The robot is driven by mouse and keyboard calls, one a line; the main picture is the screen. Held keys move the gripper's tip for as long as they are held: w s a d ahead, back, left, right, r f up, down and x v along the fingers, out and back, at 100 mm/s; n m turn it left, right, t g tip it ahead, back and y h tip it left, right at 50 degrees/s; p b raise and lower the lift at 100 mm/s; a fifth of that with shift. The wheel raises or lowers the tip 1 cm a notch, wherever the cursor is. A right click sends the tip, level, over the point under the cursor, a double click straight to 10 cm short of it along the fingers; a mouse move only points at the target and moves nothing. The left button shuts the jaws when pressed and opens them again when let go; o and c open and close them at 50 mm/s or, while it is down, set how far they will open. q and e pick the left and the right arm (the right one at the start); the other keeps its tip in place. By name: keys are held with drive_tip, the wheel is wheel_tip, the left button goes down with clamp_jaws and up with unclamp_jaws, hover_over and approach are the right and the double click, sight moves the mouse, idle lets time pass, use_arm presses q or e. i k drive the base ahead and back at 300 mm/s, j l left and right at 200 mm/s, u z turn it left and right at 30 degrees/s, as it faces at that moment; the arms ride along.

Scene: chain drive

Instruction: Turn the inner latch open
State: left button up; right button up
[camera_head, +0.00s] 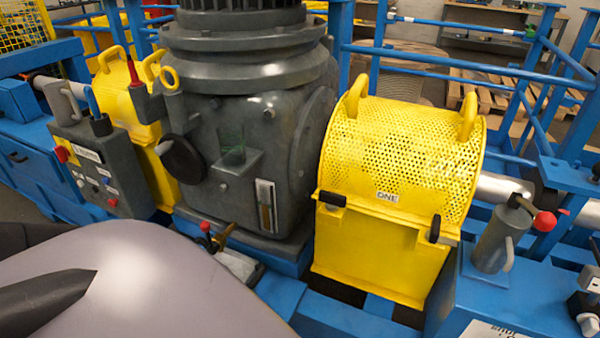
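A yellow perforated guard labelled "ONE" (388,197) sits on a yellow box right of the grey gearbox, and its cover looks closed. Two black latches are on its front edge. The left latch (332,198), nearer the gearbox, lies roughly level. The right latch (434,228) stands roughly upright. I cannot tell from the picture which of them is the inner latch. Neither of my grippers is visible, and nothing touches either latch.
A large smooth grey shape, apparently mine, covers the lower left. The grey gearbox (250,120) stands left of the guard. A grey cylinder with a red-knobbed lever (495,240) stands at right. Blue rails (460,75) run behind. A control box (100,170) is at left.

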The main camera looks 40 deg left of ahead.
sight(332, 200)
drive_tip(key=u, duration=1.15)
